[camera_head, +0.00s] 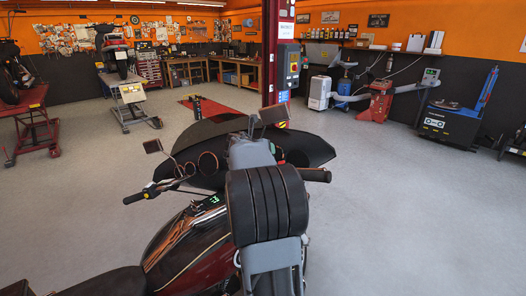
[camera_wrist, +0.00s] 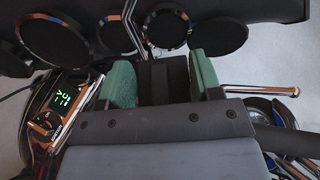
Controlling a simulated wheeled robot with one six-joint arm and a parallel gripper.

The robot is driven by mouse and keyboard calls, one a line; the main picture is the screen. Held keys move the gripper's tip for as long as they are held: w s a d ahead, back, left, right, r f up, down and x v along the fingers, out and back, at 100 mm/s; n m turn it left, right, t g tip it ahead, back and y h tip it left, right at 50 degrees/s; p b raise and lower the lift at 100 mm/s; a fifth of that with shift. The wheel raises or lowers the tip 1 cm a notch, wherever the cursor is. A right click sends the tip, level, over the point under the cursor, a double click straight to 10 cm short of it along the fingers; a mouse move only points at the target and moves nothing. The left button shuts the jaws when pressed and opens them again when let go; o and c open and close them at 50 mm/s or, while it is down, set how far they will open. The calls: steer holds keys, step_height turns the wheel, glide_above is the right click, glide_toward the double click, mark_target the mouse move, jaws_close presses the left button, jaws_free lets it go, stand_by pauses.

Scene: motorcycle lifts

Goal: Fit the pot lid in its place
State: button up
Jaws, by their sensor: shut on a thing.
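My gripper (camera_wrist: 162,78) shows in the wrist view with a green pad on each finger. It is shut on a dark, block-like thing (camera_wrist: 164,75) between the pads. I cannot tell from its visible part whether this is the pot lid; the rest is hidden by the gripper body. In the head view my arm covers the gripper's tips and whatever they hold. No pot or place for a lid can be clearly made out in either view.
A motorcycle (camera_head: 185,240) stands close in front, under my arm. Its dark round gauges (camera_wrist: 165,25) and a lit green display (camera_wrist: 62,98) are near the gripper. A red post (camera_head: 277,60) stands behind. Open grey floor (camera_head: 420,210) lies to the right.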

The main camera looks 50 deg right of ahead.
steer(key=o, duration=1)
steer(key=b+v, duration=0.1)
steer(key=v, duration=1.3)
steer(key=shift+b, duration=0.35)
steer(key=shift+d, duration=0.1)
